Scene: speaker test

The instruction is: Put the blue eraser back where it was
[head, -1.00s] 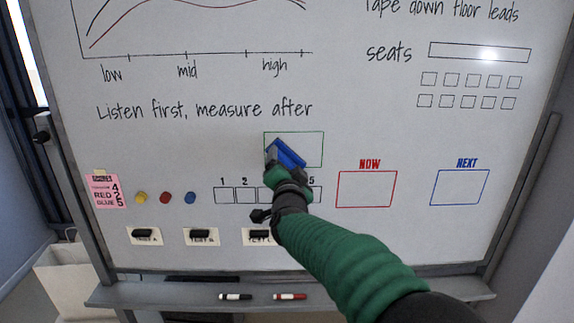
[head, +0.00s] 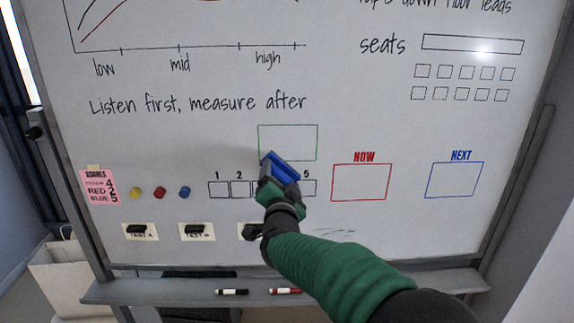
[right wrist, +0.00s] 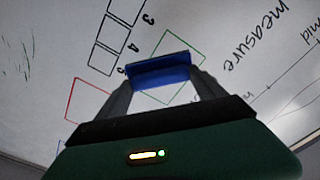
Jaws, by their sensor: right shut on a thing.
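The blue eraser (head: 284,168) is in my right gripper (head: 277,172), in front of the whiteboard just below the green outlined box (head: 288,141). In the right wrist view the two fingers hold the blue eraser (right wrist: 160,72) by its ends, and part of the green box shows behind it. I cannot tell whether the eraser touches the board. The green box is empty inside. The board's tray (head: 190,291) runs along the bottom edge. My left gripper is not in view.
Yellow, red and blue magnets (head: 160,193) sit left of the numbered boxes (head: 229,189). Black clips (head: 194,229) on labels are below them. Faint dark smudges (head: 336,232) mark the lower board.

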